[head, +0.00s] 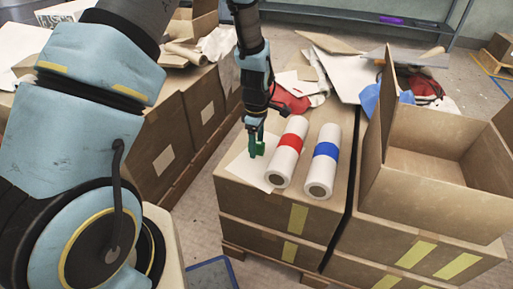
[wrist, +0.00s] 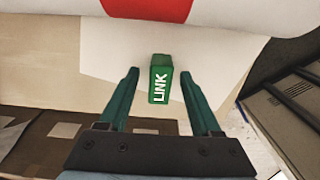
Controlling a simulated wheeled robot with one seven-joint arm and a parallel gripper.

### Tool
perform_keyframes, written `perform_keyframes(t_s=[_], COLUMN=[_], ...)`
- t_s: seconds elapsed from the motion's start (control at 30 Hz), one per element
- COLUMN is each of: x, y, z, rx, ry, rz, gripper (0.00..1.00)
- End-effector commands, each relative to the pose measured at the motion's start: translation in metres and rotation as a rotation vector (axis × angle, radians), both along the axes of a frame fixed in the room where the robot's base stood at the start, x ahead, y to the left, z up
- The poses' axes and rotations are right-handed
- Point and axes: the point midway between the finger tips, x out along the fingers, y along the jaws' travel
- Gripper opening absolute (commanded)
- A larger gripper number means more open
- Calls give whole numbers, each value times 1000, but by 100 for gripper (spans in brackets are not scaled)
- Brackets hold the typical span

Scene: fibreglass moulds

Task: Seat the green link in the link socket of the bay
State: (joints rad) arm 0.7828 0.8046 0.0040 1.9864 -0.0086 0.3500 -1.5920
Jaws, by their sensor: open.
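The green link (wrist: 161,88), a small block with "LINK" in white letters, lies on a pale sheet in the wrist view. My gripper (wrist: 160,75) is open, with one dark green finger on each side of the link. A gap shows between the link and each finger, so neither finger touches it. In the head view my gripper (head: 256,143) points down at the left front of a cardboard box top, and the link (head: 260,149) shows as a bright green patch at its fingertips. I cannot make out the bay or its link socket in either view.
A red-banded white roll (head: 288,153) lies just right of my gripper, with a blue-banded roll (head: 323,161) beyond it. An open carton (head: 420,185) stands farther right. Loose sheets and scraps (head: 345,66) cover the back. The box's front edge is close.

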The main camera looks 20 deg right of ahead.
Motion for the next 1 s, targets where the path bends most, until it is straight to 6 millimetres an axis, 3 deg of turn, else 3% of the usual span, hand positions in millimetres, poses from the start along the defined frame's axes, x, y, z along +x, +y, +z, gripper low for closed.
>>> perform_keyframes(t_s=[0.07,0.6,1.0], x=[0,0,0], y=[0,0,0], z=[0,0,0], rx=[0,1,0], ry=[0,1,0], rz=[0,0,0], gripper=[63,2,0])
